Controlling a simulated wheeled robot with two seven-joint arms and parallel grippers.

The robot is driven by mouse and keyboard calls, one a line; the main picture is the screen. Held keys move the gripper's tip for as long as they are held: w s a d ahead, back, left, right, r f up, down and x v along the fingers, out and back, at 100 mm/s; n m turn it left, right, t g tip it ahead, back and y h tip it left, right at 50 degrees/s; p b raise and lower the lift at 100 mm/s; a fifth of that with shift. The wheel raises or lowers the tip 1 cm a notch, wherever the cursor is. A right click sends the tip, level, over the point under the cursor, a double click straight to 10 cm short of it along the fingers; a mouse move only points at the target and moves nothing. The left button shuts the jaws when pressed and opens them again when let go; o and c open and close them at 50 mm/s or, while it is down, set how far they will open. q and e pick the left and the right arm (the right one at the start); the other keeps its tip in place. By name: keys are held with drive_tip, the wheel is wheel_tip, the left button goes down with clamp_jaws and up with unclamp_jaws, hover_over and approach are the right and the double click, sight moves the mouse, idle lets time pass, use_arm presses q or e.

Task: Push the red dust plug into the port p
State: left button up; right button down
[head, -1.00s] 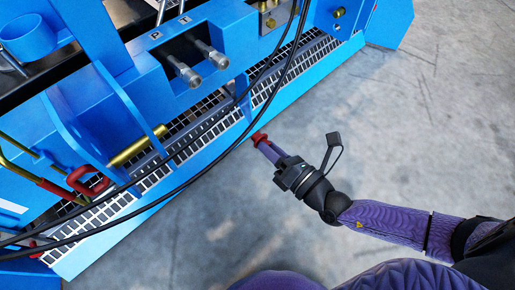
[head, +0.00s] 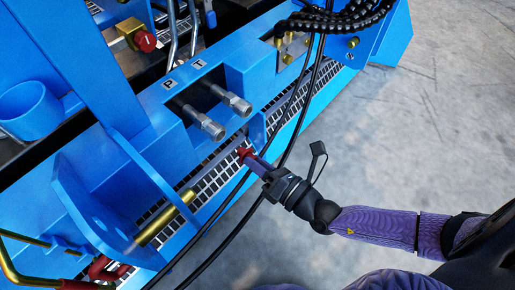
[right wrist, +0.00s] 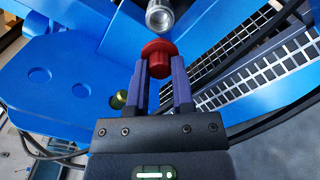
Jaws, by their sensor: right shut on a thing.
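The red dust plug (head: 243,152) is held at the fingertips of my right gripper (head: 252,160), just below the two metal couplings in the head view. In the right wrist view the plug (right wrist: 159,62) sits between the two fingers of the gripper (right wrist: 160,78), its wide flange facing away from me. The port p coupling (head: 210,127) is the silver one by the P label. Beside it is the T coupling (head: 238,105). One silver coupling (right wrist: 160,18) shows just beyond the plug in the right wrist view, apart from it; which one is unclear. My left gripper is not in view.
Black hoses (head: 290,135) hang down close to my right gripper. A blue frame (head: 90,215) with a brass cylinder (head: 165,220) stands to the left. A grated step (head: 225,170) lies below the couplings. The concrete floor (head: 410,140) at right is clear.

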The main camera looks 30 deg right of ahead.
sight(239, 150)
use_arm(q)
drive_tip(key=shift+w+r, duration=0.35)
use_arm(e)
drive_tip(key=shift+x, duration=2.4)
drive_tip(key=shift+w+a, duration=0.1)
drive_tip(key=shift+w, duration=0.05)
